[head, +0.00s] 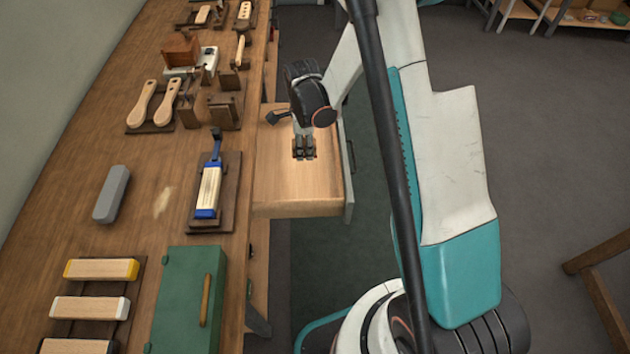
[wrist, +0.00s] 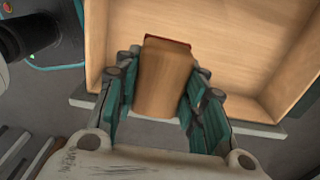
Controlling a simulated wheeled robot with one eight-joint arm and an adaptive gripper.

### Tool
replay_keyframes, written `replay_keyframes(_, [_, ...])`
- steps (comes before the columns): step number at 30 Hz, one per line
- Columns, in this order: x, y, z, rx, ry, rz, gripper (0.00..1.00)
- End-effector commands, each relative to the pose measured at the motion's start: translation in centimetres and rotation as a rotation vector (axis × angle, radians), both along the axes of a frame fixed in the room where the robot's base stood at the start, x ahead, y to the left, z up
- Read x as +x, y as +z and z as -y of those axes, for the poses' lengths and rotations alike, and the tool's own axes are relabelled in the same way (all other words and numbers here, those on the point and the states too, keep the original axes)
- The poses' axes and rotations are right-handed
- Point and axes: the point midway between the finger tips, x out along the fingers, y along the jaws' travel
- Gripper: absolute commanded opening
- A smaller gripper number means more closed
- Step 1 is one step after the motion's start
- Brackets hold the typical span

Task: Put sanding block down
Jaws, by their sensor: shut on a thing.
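The sanding block (wrist: 165,82), a brown wooden block with a thin red edge at its far end, sits between my fingers in the wrist view. My gripper (head: 304,153) points down into an open wooden drawer (head: 300,208) at the side of the bench and is shut on the block. In the head view, my fingers hide most of the block. I cannot tell whether it touches the drawer floor. The drawer also shows in the wrist view (wrist: 225,60), with bare floor around the block.
The workbench (head: 150,150) lies left of the drawer. It holds a grey block (head: 112,193), a blue-ended tool on a board (head: 208,190), a green box (head: 185,300), several brush blanks (head: 100,269) and two wooden paddles (head: 166,104). The drawer floor's near part is clear.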

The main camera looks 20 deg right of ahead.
Motion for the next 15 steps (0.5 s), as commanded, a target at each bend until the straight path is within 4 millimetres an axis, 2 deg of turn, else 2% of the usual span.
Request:
replay_keyframes(1, [0.1, -1.7, 0.0, 0.000, 0.000, 0.000, 0.03])
replay_keyframes(6, [0.1, -6.0, 0.0, 0.000, 0.001, 0.000, 0.03])
replay_keyframes(12, [0.0, -10.6, 0.0, 0.000, 0.001, 0.000, 0.03])
replay_keyframes(15, [0.0, -12.2, 0.0, 0.000, 0.001, 0.000, 0.03])
